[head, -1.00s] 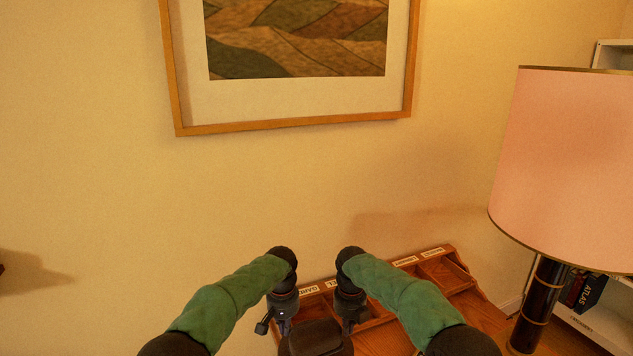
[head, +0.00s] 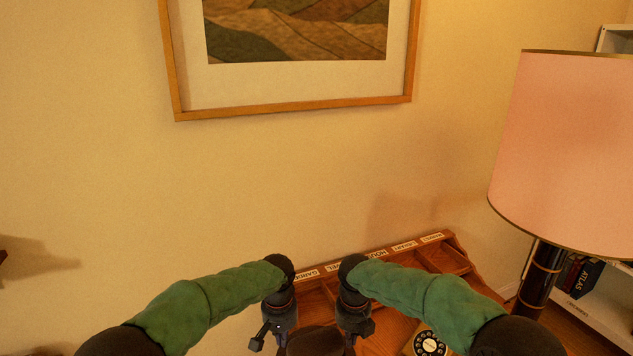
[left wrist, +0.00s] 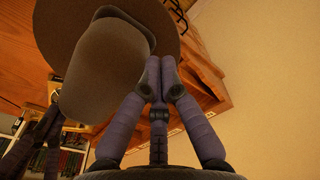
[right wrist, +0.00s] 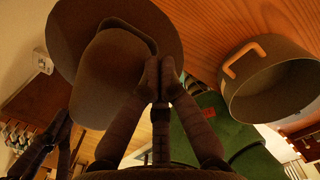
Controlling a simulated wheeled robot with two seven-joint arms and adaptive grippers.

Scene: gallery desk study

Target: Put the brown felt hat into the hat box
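The brown felt hat (left wrist: 100,65) fills the upper left of the left wrist view, and it also shows in the right wrist view (right wrist: 110,60). My left gripper (left wrist: 158,75) is shut on the brim at one side. My right gripper (right wrist: 160,75) is shut on the brim at the other side. In the head view the hat (head: 316,341) is a dark shape at the bottom edge between my left gripper (head: 270,332) and my right gripper (head: 357,326). A round brown box with a tan handle, apparently the hat box (right wrist: 282,88), shows open at the right of the right wrist view.
A wooden desk organiser (head: 380,268) with labelled compartments stands against the wall beyond my grippers. A rotary telephone (head: 428,343) sits near my right forearm. A pink-shaded lamp (head: 565,150) stands at right. A framed picture (head: 300,105) hangs above.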

